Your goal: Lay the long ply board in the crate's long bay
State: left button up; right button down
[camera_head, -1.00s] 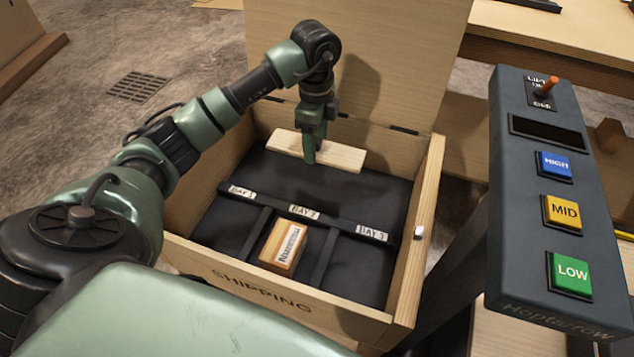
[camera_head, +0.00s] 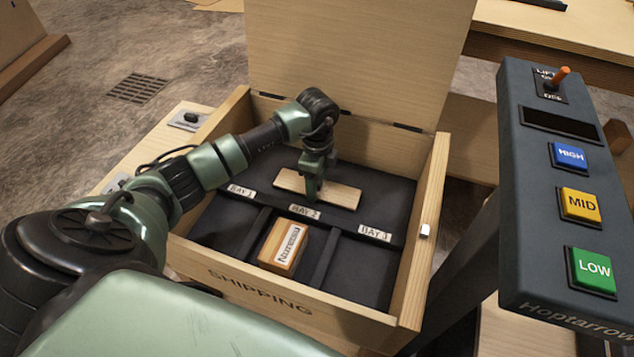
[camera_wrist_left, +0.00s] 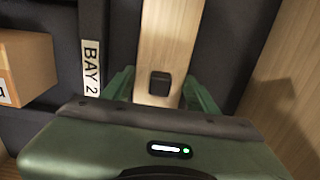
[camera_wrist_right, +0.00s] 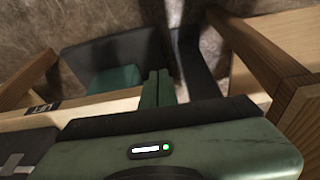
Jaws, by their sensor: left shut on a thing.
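The long ply board (camera_head: 342,195) is pale wood. In the head view it lies inside the shipping crate (camera_head: 424,245), over the dark long bay behind the row of bay labels. My left gripper (camera_head: 313,188) points down and is shut on the ply board near its middle. The left wrist view shows the board (camera_wrist_left: 172,35) between the two fingers (camera_wrist_left: 157,90), with a dark square mark on it. I cannot tell whether the board touches the bay floor. My right gripper (camera_wrist_right: 157,88) shows in the right wrist view, its fingers together with nothing between them.
A wooden block with a paper label (camera_head: 283,247) sits in the middle front bay, Bay 2. Bays 1 and 3 look empty. The crate lid (camera_head: 350,60) stands open at the back. A control console (camera_head: 548,230) with coloured buttons stands at the right.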

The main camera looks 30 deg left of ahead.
pick_arm(q)
jog(key=shift+f, duration=0.15)
jog(key=o, duration=1.6)
pick_arm(e)
jog(key=shift+r, duration=0.15)
pick_arm(q)
jog(key=shift+r, duration=0.45)
notch_tip(320, 180, up, 12)
jog(key=shift+f+p, duration=0.25)
jog(key=shift+p, duration=0.95)
pick_arm(e)
notch_tip(320, 180, down, 9)
jog(key=shift+r, duration=0.15)
jog(key=shift+s+a, duration=0.1)
pick_arm(q)
jog(key=shift+r, duration=0.1)
